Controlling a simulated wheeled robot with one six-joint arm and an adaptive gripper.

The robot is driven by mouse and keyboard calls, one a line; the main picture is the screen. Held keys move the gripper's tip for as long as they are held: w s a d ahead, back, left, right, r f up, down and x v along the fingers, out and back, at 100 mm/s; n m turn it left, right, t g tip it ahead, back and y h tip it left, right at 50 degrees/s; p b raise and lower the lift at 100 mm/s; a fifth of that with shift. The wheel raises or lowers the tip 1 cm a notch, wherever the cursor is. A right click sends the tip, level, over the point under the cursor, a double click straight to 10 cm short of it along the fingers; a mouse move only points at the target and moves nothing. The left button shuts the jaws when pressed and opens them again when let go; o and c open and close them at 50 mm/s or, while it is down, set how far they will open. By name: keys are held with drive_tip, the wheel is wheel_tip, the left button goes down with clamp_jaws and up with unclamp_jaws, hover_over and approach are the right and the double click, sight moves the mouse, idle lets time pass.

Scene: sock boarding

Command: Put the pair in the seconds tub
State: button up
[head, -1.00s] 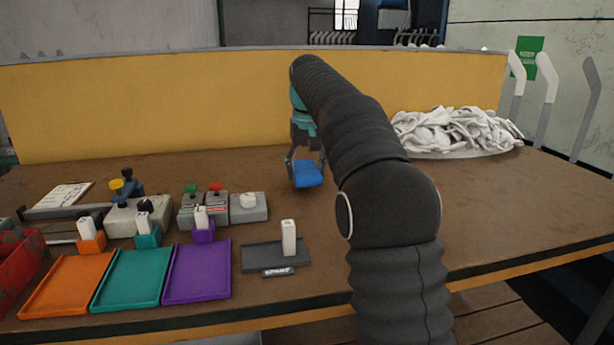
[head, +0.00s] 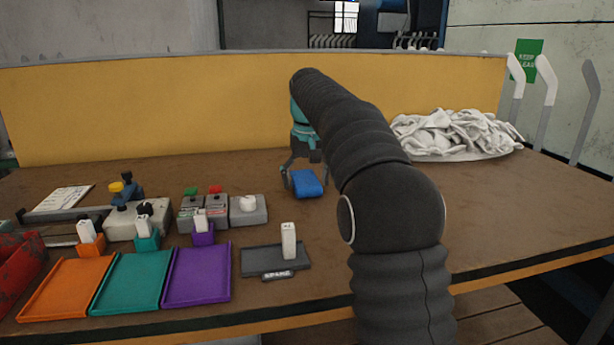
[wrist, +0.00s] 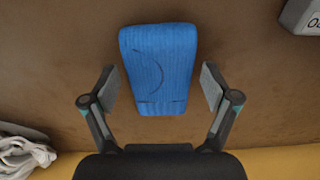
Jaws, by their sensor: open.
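The blue folded pair (head: 308,184) lies on the bench near the middle. In the wrist view the pair (wrist: 158,68) lies between my open fingers, with a gap on each side. My gripper (head: 304,180) is just above the bench at the pair, its right side partly hidden by my arm; it also shows in the wrist view (wrist: 160,88). A red tub (head: 18,262) is cut off at the left edge. I cannot tell from any label whether it is the seconds tub.
Orange (head: 66,287), teal (head: 131,282) and purple (head: 197,273) trays line the front edge. A dark plate (head: 258,258) holds a white upright piece (head: 289,240). Control boxes (head: 217,211) stand behind. A white sock heap (head: 455,134) lies at the back right. The bench right of my arm is clear.

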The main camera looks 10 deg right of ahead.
sight(307, 179)
wheel_tip(307, 179, up, 12)
drive_tip(key=s, duration=0.1)
drive_tip(key=shift+s, duration=0.2)
drive_tip(key=shift+o, duration=0.4)
drive_tip(key=shift+f, duration=0.1)
drive_tip(key=s+r+t+b, duration=0.1)
drive_tip(key=s+r+b, duration=0.1)
drive_tip(key=s+b, duration=0.3)
drive_tip(key=w+f+b, duration=0.1)
drive_tip(key=f, duration=0.2)
drive_tip(key=w+f+t+b, duration=0.1)
drive_tip(key=w+f, duration=0.1)
drive_tip(key=f, duration=0.1)
drive_tip(key=w+f+t+b, duration=0.1)
drive_tip(key=f, duration=0.2)
drive_tip(key=shift+w+d, duration=0.15)
drive_tip(key=shift+w, duration=0.2)
drive_tip(key=shift+b+x, duration=1.2)
drive_tip(key=shift+x, duration=1.4)
drive_tip(key=shift+s, duration=0.1)
drive_tip(key=shift+c, duration=0.3)
drive_tip(key=c, duration=1.3)
